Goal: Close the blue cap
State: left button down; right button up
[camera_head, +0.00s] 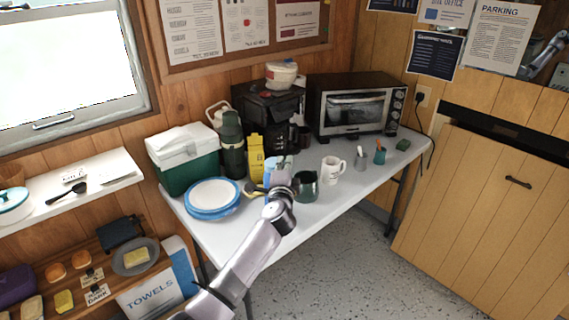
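A light blue object (270,170), perhaps the blue cap or its container, shows on the white table beside the yellow bag. My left arm reaches in from below, and my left gripper (281,182) is right in front of this object and partly hides it. I cannot tell whether the gripper touches it, or whether the cap is open or closed. The gripper's fingers are too small and overlapped to tell open from shut.
A dark green pot (306,187) stands just right of my gripper, with a white mug (332,170) beyond. A yellow bag (256,158), coffee maker (268,115) and toaster oven (355,106) stand behind. Blue-rimmed plates (212,196) lie left. The table's front is clear.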

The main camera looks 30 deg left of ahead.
pick_arm(q)
jog(key=shift+f, duration=0.2)
jog(key=c, duration=1.8)
grip_release()
jog(key=shift+r, duration=0.1)
jog(key=shift+c, duration=0.2)
jog(key=v, duration=1.2)
